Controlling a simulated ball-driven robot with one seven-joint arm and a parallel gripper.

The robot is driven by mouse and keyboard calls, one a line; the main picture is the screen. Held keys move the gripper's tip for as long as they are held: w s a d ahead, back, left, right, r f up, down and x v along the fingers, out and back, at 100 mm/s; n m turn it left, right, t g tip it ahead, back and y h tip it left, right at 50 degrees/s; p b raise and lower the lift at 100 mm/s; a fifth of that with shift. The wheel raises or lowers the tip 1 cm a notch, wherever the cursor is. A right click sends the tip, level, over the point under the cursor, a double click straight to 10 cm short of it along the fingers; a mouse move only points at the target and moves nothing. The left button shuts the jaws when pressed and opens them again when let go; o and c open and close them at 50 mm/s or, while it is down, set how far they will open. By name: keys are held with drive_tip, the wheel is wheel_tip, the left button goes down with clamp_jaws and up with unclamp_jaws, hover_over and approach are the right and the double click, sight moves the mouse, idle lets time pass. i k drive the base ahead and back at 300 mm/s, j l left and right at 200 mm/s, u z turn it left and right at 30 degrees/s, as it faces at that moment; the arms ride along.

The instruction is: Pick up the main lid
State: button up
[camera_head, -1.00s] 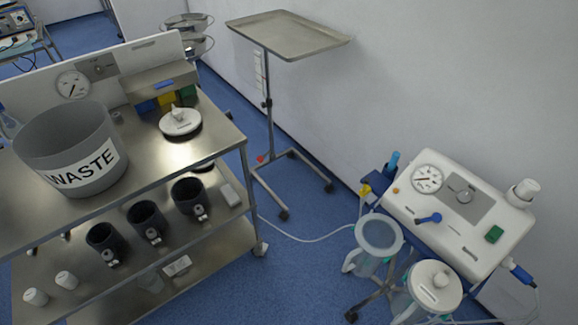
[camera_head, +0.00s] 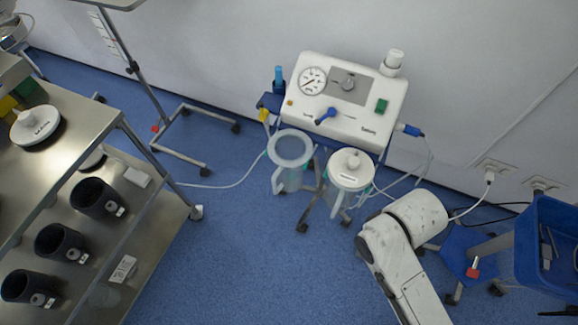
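A round white lid with a knob and a dark rim (camera_head: 36,126) lies on the metal trolley's top shelf at the left. Another white lid with a knob (camera_head: 351,168) sits on the right one of two clear canisters below the suction unit. The left canister (camera_head: 289,155) shows an open top. I cannot tell from the lettering which lid is called the main one. A white, jointed arm, likely mine, reaches in from the bottom right. My gripper is not in view, and both lids are clear of the arm.
The steel trolley (camera_head: 75,105) fills the left, with several black cups on its lower shelf. The white suction unit (camera_head: 345,100) stands by the wall. A wheeled stand (camera_head: 180,120) is behind. A blue bin (camera_head: 548,245) is at right. Blue floor is open in the middle.

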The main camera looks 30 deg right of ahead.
sight(31, 126)
drive_tip(key=i+j+u, duration=0.2)
drive_tip(key=i+j, duration=0.35)
drive_tip(key=j, duration=0.25)
drive_tip(key=i+j+u, duration=0.25)
drive_tip(key=i+j, duration=0.35)
drive_tip(key=j, duration=0.1)
